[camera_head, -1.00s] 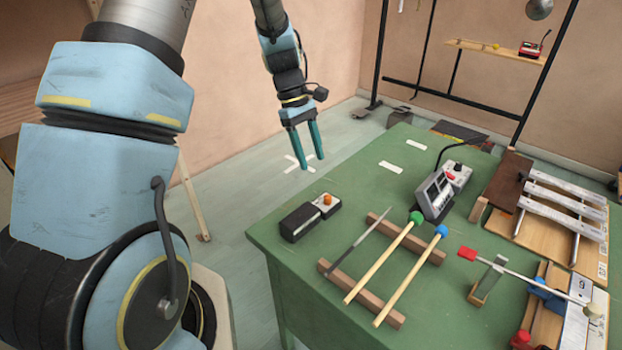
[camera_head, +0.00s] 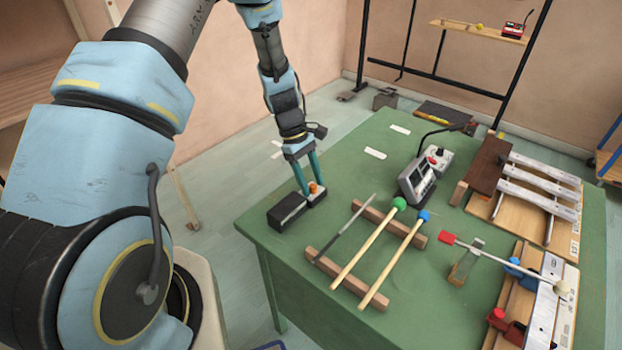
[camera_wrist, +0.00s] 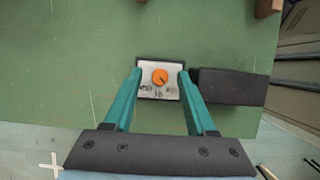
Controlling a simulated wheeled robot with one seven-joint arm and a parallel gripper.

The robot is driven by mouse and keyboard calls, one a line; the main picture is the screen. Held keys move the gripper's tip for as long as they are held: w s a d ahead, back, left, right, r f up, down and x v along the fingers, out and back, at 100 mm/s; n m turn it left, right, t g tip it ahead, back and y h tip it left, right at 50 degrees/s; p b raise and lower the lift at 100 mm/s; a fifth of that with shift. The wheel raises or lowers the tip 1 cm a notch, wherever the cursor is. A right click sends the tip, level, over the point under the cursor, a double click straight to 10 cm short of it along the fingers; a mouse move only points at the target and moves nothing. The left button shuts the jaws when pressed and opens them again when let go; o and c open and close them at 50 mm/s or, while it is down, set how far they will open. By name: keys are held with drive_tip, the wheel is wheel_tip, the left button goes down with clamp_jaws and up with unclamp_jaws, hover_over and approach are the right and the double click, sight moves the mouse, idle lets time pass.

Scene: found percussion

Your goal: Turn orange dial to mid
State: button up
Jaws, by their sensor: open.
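The orange dial (camera_wrist: 160,77) is a small round knob on a pale, marked plate at one end of a black box (camera_wrist: 230,87). In the head view the dial (camera_head: 313,187) sits on the box (camera_head: 287,212) near the left edge of the green table. My gripper (camera_wrist: 160,76) is open, its two teal fingers on either side of the dial plate, with gaps between the fingers and the dial. In the head view my gripper (camera_head: 310,190) points down at the dial and partly hides its plate. I cannot tell the exact fingertip height. The dial's small dark pointer mark appears to face lower right.
Beside the box, mallets with green (camera_head: 399,204) and blue (camera_head: 424,216) heads lie across wooden bars. A grey device (camera_head: 417,181) with a cable stands farther back. Metal bars on boards fill the right side. The green table (camera_head: 345,190) is clear around the box.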

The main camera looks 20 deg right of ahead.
drive_tip(key=shift+c, duration=0.4)
clamp_jaws()
